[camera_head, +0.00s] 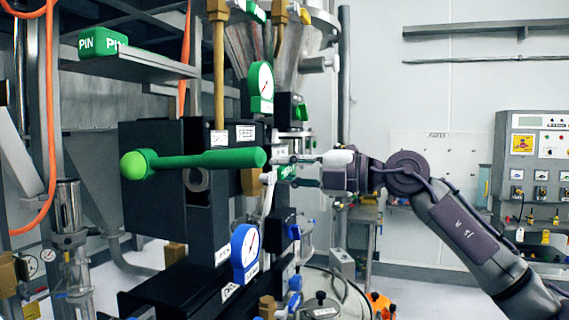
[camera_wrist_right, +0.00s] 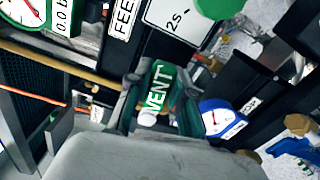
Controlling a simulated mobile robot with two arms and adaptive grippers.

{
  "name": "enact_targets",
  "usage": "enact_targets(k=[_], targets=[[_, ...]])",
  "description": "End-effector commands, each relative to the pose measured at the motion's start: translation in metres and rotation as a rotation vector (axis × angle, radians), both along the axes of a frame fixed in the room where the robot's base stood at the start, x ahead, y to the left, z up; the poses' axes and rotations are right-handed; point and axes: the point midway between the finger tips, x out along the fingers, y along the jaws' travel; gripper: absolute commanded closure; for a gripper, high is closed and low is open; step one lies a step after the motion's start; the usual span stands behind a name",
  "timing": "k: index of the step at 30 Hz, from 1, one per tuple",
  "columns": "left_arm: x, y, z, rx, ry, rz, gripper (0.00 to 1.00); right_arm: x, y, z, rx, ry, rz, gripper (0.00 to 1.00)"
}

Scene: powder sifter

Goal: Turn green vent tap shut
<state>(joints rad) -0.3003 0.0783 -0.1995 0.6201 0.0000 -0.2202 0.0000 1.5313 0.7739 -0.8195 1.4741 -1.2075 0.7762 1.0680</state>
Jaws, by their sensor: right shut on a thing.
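The green vent tap (camera_wrist_right: 158,92), marked VENT in white letters, sits between the fingers of my right gripper (camera_wrist_right: 160,108) in the right wrist view. The gripper is shut on it, and the fingers hide its sides. In the head view my right gripper (camera_head: 290,170) reaches in from the right to the machine's front, by the end of the large green lever. Only small green bits of the tap (camera_head: 288,173) show there between the fingers. I cannot tell how far the tap is turned. My left gripper is not in view.
A large green lever (camera_head: 205,160) with a ball end sticks out left of my gripper. A green-rimmed gauge (camera_head: 261,87) is above and a blue gauge (camera_head: 245,252) below. A control panel (camera_head: 535,165) stands at right. A brass pipe (camera_wrist_right: 60,68) crosses the wrist view.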

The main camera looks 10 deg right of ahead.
Motion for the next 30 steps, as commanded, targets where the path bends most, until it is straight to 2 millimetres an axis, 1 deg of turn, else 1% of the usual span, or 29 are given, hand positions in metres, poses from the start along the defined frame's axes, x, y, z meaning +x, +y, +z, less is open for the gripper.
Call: enact_targets(k=[9,26,27,29,30], targets=[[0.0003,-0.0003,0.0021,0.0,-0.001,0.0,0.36,0.0006,-0.0006,-0.0071,0.072,0.108,-0.001,1.0],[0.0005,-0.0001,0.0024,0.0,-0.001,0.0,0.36,0.0005,-0.0002,-0.0089,0.089,0.134,0.0,1.0],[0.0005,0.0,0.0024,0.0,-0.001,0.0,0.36,0.0005,-0.0002,-0.0089,0.089,0.134,0.0,0.76],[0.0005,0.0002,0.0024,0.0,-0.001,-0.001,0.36,0.0006,-0.0002,-0.009,0.089,0.134,0.0,0.66],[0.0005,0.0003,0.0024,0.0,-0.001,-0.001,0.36,0.0005,-0.0002,-0.009,0.089,0.134,0.0,0.59]])
